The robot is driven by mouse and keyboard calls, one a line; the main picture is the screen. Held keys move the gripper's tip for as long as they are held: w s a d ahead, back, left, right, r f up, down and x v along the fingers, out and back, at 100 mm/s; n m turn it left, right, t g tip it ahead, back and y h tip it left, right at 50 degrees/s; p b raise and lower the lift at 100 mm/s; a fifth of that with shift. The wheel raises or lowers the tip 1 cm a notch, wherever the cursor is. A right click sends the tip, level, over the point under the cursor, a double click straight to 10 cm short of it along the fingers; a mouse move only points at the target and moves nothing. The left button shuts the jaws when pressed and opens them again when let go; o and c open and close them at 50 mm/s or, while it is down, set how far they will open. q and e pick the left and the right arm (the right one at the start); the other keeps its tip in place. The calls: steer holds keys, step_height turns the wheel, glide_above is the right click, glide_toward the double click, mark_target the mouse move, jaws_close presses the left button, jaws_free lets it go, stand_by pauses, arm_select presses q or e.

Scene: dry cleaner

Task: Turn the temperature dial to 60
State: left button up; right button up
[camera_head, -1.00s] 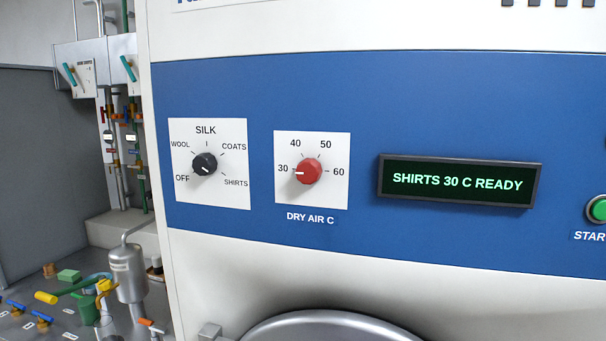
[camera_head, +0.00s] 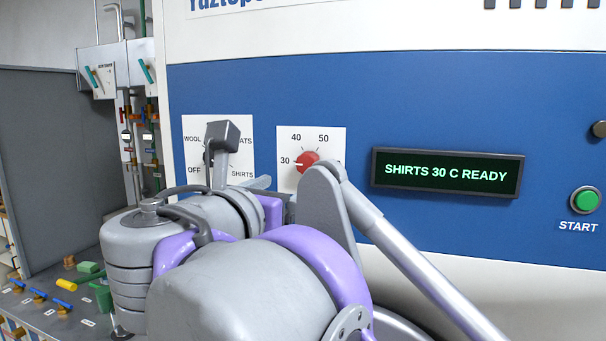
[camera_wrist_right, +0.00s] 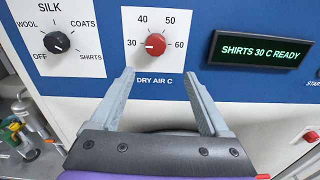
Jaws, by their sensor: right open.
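The red temperature dial (camera_head: 307,160) sits on a white plate marked 30, 40, 50 and 60, labelled DRY AIR C. Its white pointer is at 30. My right arm hides its lower part in the head view, but the whole dial (camera_wrist_right: 155,44) shows in the right wrist view. My right gripper (camera_wrist_right: 157,72) is open and empty, its two fingers pointing up at the panel below the dial, one toward each side. The dial is not between the fingers. The display (camera_head: 446,172) reads SHIRTS 30 C READY. My left gripper is not in view.
A black programme dial (camera_wrist_right: 57,42) is left of the red dial, its pointer toward SHIRTS. A green START button (camera_head: 586,200) is at the far right. A grey bench (camera_head: 62,322) with valves stands at the lower left.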

mark_target(306, 163)
steer(key=shift+n+t, duration=0.3)
steer(key=x, duration=0.7)
steer(key=r+p+x, duration=0.1)
steer(key=x, duration=0.2)
steer(key=shift+w+a, duration=0.25)
steer(key=shift+w, duration=0.25)
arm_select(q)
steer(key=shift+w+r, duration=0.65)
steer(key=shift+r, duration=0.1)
arm_select(e)
jaws_close()
